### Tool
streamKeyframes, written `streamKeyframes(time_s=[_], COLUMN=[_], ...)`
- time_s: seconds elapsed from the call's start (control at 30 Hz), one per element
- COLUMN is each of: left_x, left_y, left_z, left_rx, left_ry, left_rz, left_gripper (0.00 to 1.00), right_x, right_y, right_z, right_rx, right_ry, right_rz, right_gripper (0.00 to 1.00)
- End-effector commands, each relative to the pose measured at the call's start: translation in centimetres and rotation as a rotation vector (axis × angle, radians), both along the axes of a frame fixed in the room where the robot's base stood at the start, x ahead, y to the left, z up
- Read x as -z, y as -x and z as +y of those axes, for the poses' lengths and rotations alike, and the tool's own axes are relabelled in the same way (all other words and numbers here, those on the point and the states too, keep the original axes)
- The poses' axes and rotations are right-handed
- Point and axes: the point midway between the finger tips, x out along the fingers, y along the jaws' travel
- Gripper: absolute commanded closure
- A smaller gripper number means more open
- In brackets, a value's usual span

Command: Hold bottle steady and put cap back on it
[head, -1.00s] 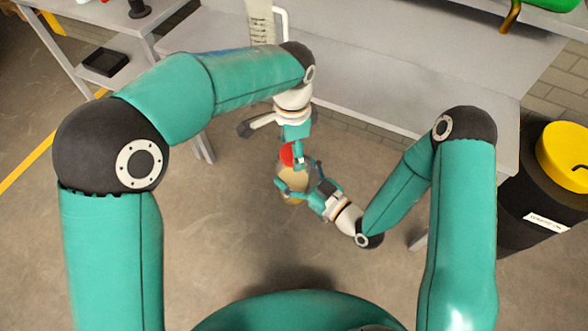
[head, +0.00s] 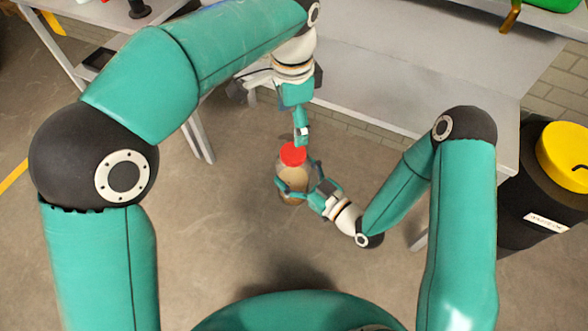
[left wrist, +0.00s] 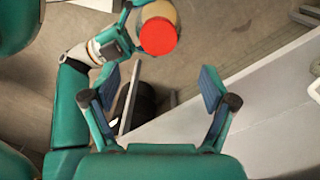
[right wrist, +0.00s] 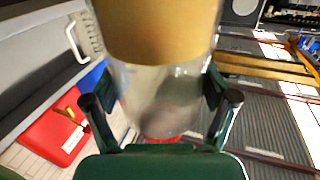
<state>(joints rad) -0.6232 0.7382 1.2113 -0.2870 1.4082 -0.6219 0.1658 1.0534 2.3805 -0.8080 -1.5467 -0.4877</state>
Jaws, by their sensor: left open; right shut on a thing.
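The bottle (head: 290,182) is clear with tan contents. It stands roughly upright in the air in the head view. The red cap (head: 292,153) sits on its top; whether it is screwed tight cannot be told. My right gripper (head: 298,187) is shut around the bottle's side. The right wrist view shows the bottle (right wrist: 158,88) between its fingers, with red at the lower edge. My left gripper (head: 302,138) is open and empty, just above and beside the cap. In the left wrist view, the cap (left wrist: 158,36) lies beyond the open fingers (left wrist: 158,85), apart from them.
A grey workbench (head: 400,75) runs behind the bottle. A black barrel with a yellow lid (head: 565,155) stands at the right. A side table (head: 100,12) is at the upper left. The floor around the bottle is clear.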

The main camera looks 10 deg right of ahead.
Motion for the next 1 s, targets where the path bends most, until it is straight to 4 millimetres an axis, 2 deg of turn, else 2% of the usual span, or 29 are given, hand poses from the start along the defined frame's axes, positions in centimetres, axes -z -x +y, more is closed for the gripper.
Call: streamKeyframes(time_s=[0.1,0.23,0.67,0.77,0.87,1.0], left_x=[-1.6,-2.3,-2.2,-1.2,0.5,4.2], left_y=[-0.1,0.0,-0.2,-1.0,-2.5,-5.5], left_z=[-0.1,-0.1,0.0,0.1,0.2,0.7], left_rx=[0.001,0.002,-0.001,-0.009,-0.023,-0.057], left_ry=[0.001,0.0,0.004,0.021,0.053,0.129], left_rz=[-0.002,-0.001,-0.003,-0.018,-0.046,-0.113], left_gripper=[0.15,0.15,0.15,0.15,0.15,0.15], right_x=[-0.1,-0.1,-0.1,-0.1,-0.1,-0.1], right_y=[0.0,0.0,0.0,0.0,0.0,0.0], right_z=[0.0,0.0,0.0,0.0,0.0,0.0], right_rx=[0.0,0.0,0.0,0.0,0.0,0.0], right_ry=[-0.001,-0.001,-0.001,-0.001,-0.001,-0.001], right_rz=[-0.003,-0.003,-0.003,-0.003,-0.003,-0.003], right_gripper=[1.0,1.0,1.0,1.0,1.0,1.0])
